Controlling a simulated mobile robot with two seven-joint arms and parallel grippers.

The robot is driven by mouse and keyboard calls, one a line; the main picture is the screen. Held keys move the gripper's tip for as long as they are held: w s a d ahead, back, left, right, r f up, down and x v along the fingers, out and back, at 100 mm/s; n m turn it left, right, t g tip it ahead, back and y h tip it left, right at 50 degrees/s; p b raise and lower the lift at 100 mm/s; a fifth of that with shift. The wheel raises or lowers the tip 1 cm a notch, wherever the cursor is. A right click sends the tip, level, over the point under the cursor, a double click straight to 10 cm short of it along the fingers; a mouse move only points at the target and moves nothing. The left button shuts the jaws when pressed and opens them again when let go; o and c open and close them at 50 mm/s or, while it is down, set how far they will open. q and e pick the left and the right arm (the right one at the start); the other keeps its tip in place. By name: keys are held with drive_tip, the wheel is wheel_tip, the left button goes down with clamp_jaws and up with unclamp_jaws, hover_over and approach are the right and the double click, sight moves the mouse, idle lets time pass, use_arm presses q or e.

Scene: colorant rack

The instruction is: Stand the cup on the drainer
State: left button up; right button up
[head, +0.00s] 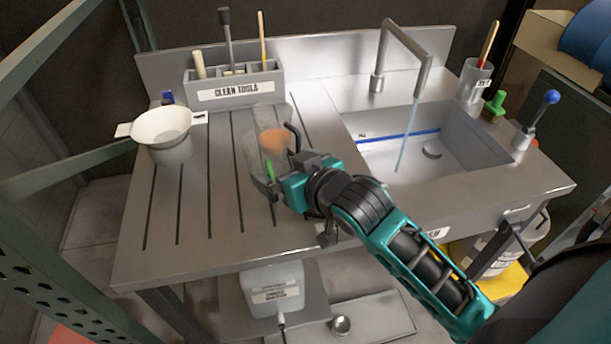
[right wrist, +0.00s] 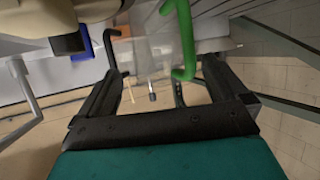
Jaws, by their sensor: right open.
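A clear cup (head: 262,150) is over the grooved drainer (head: 222,215), left of the sink. An orange patch shows through its wall and a green part shows low at its side. My right gripper (head: 277,160) reaches in from the right, its black fingers open around the cup's near right side. In the right wrist view, a green handle-like bar (right wrist: 187,45) and the blurred clear cup (right wrist: 152,58) show between and beyond the open fingers of the gripper (right wrist: 162,62). Whether the fingers touch the cup, and whether its base rests on the drainer, I cannot tell. My left gripper is not visible.
A "CLEAN TOOLS" rack (head: 237,92) stands behind. The sink (head: 440,150) and its faucet (head: 408,55) lie right. A tool holder (head: 475,80) stands at the back right. The drainer's front left is clear.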

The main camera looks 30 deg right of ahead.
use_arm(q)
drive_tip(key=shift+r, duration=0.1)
use_arm(e)
drive_tip(key=v, duration=0.7)
drive_tip(key=shift+s, duration=0.25)
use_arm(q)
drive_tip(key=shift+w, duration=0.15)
use_arm(e)
drive_tip(key=shift+r, duration=0.1)
drive_tip(key=shift+s, duration=0.1)
